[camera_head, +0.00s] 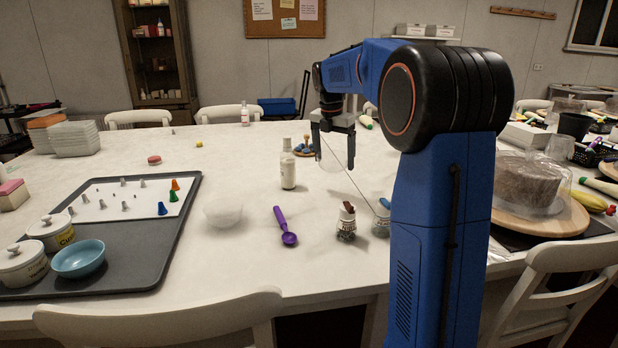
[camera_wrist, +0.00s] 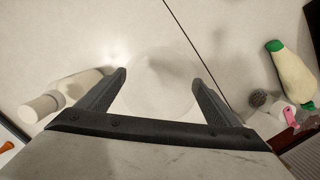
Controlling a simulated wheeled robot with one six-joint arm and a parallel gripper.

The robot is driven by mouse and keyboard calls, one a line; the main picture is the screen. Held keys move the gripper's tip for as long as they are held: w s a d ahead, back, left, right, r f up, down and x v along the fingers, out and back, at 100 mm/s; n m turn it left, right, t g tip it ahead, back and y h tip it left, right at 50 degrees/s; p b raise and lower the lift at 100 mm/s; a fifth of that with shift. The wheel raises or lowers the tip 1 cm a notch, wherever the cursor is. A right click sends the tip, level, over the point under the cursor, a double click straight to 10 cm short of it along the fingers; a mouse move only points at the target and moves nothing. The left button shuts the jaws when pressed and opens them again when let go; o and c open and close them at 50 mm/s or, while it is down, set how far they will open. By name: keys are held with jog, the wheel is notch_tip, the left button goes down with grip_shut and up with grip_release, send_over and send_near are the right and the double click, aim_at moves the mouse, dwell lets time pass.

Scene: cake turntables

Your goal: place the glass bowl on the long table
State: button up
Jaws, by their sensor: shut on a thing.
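My gripper (camera_head: 334,156) hangs fingers down over the long table (camera_head: 215,262), behind and to the right of the white bottle (camera_head: 288,166). It is shut on a clear glass bowl (camera_head: 331,163). The wrist view shows the faint round bowl (camera_wrist: 160,66) between the two fingers of my gripper (camera_wrist: 159,80), over the pale tabletop (camera_wrist: 130,22). I cannot tell how far it is above the table. A second clear bowl (camera_head: 223,213) stands on the table between the dark tray and the purple scoop.
A purple scoop (camera_head: 285,226) and sprinkle jar (camera_head: 346,221) are in front. A dark tray (camera_head: 150,272) with nozzles, a blue bowl (camera_head: 79,259) and canisters is left. A cake under a clear cover (camera_head: 530,182) stands right.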

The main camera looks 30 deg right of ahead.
jog(key=shift+f, duration=4.15)
jog(key=shift+f, duration=0.15)
jog(key=o, duration=1)
jog(key=shift+o, duration=0.2)
jog(key=r, duration=0.4)
jog(key=a+r, duration=0.1)
jog(key=r, duration=0.3)
jog(key=s+r, duration=0.1)
jog(key=r, duration=0.3)
jog(key=shift+a+r, duration=0.1)
jog(key=shift+a, duration=0.15)
